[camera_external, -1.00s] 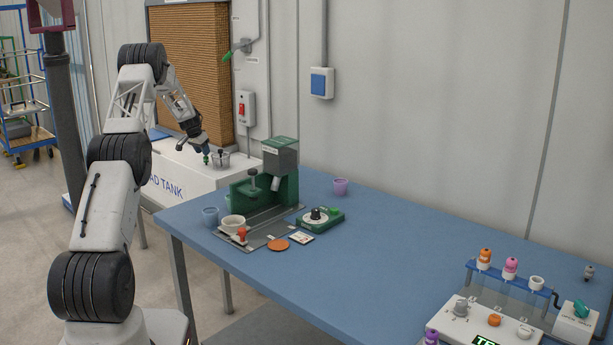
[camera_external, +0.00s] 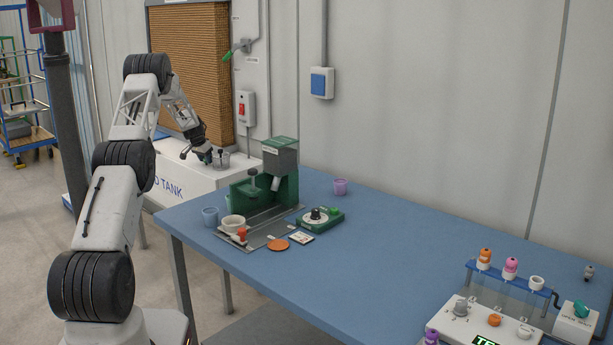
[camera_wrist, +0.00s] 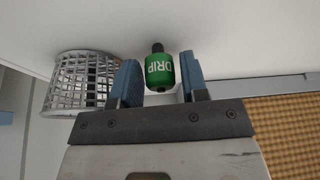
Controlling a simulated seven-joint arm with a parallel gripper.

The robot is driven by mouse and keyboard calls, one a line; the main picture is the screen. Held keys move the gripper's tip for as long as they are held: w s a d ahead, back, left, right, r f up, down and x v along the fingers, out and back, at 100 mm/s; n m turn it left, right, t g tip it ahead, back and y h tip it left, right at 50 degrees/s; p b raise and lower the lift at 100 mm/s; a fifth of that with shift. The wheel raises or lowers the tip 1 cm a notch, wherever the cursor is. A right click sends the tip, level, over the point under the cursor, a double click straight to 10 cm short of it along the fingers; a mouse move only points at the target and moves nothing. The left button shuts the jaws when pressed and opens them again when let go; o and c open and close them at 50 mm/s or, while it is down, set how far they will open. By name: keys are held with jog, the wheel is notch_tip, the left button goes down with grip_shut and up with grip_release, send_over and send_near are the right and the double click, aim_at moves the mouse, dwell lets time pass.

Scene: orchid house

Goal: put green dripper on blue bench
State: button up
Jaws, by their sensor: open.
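The green dripper (camera_wrist: 160,72), marked "DRIP", lies in the wrist view between the two blue fingers of my gripper (camera_wrist: 160,82). The fingers are open, with gaps on both sides of the dripper. In the external view my gripper (camera_external: 205,157) is low at the top of the white tank, and the dripper is hard to make out there. The blue bench (camera_external: 400,230) stands to the right of the tank, apart from my gripper.
A wire basket (camera_wrist: 82,82) stands just beside the dripper on the tank (camera_external: 185,180). The bench's left part holds a green machine (camera_external: 282,168), a blue cup (camera_external: 210,216), a green dial box (camera_external: 320,218) and a purple cup (camera_external: 340,187). A tube rack (camera_external: 508,278) stands right. The bench's middle is clear.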

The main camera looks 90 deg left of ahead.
dwell(0.4)
jog(key=c, duration=0.7)
jog(key=shift+c, duration=0.3)
jog(key=shift+r, duration=0.1)
jog(key=shift+r, duration=4.9)
